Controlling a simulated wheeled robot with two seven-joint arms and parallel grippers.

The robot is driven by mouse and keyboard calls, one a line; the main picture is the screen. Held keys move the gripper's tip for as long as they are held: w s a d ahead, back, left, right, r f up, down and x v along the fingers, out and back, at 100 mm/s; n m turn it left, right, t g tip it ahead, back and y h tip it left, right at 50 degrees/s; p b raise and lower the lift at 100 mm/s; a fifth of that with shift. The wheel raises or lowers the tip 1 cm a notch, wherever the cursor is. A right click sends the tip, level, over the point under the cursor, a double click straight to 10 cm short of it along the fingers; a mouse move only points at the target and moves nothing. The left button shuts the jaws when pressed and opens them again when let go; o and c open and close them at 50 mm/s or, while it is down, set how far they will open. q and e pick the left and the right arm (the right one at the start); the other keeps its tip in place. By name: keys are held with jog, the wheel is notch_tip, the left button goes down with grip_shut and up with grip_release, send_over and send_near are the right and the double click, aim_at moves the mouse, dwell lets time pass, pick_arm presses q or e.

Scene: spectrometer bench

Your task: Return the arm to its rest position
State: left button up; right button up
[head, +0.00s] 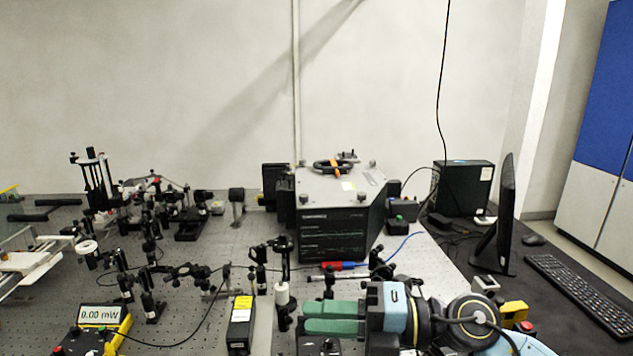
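My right gripper (331,318) is low in the middle of the head view, over the near part of the optical bench (190,335). Its arm comes in from the bottom right. Its two green fingers point left and lie side by side with only a thin dark line between them. They look shut, and I see nothing held. The fingertips are just right of a dark post with a white cylinder (281,294). My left gripper is not in view.
A grey spectrometer box (334,235) stands behind the gripper. Several posts and mounts crowd the bench at left. A power meter (100,318) and a yellow-labelled box (240,322) stand near the front. A monitor (506,215) and keyboard (580,295) are at right.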

jog(key=w+d+r+m+t+h, duration=0.2)
jog(key=d+m+t, duration=0.1)
jog(key=m+t, duration=0.55)
jog(key=w+d+r+m+t+h, duration=0.1)
jog(key=d+r+m+t, duration=0.15)
jog(key=m+t, duration=0.55)
jog(key=s+d+f+m+g+h, duration=0.2)
jog(key=d+f+m+g+h, duration=0.1)
jog(key=d+f+m+h, duration=1.05)
jog(key=s+d+f+m+g, duration=0.1)
jog(key=s+f+m+g, duration=0.2)
jog(key=s+f+g, duration=0.6)
jog(key=s+d+f+m+g, duration=0.1)
jog(key=s+f+m+g, duration=0.15)
jog(key=s+f, duration=0.85)
jog(key=s+f+g+b, duration=0.1)
jog(key=s+f+g, duration=0.15)
jog(key=f, duration=1.85)
jog(key=s+d+f+b, duration=0.1)
jog(key=s+d+f, duration=0.1)
jog(key=s+f, duration=1.5)
jog(key=shift+s+d+f+n+g+h+b, duration=0.3)
jog(key=shift+s+f+n+g+h+b, duration=0.05)
jog(key=shift+f+n+h, duration=0.15)
